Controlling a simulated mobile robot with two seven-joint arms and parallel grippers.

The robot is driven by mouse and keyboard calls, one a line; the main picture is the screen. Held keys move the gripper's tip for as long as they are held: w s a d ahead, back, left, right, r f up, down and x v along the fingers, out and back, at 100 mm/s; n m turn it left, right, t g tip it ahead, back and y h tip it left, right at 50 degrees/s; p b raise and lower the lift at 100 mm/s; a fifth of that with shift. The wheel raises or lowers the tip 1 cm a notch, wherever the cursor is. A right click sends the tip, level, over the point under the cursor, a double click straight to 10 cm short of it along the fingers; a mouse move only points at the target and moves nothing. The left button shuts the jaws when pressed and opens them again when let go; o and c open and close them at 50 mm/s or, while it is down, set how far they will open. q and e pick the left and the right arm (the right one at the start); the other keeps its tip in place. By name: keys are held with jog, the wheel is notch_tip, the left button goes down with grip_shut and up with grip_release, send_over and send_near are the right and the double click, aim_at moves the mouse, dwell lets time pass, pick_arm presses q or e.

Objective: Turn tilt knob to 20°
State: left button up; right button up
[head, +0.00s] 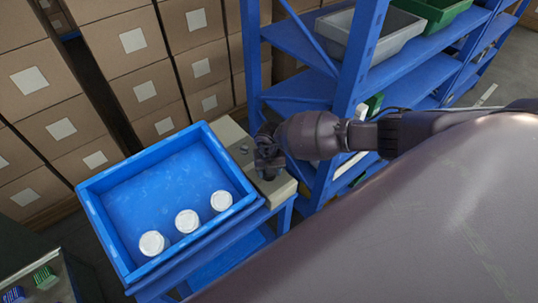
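A beige control box (234,133) stands against the right side of the blue tray, on the blue stand. A small dark knob-like part (244,150) shows on its top, just left of my gripper. I cannot tell whether it is the tilt knob, and no angle marks can be read. My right gripper (267,165), dark grey, comes in from the right and is over the middle of the box, hiding part of its top. Its fingers are too small and dark to tell whether they are open, shut or touching a knob. My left gripper is out of view.
The blue tray (93,206) holds three white round pieces along its near side. A blue shelf rack (355,58) with a grey bin (385,42) stands close behind my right arm. Stacked cardboard boxes (135,40) fill the back.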

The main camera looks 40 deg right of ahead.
jog(key=shift+m+p, duration=0.55)
jog(key=shift+m, duration=0.95)
jog(key=o, duration=0.9)
notch_tip(320, 180, up, 11)
jog(key=shift+f+b, duration=0.1)
jog(key=shift+b, duration=0.25)
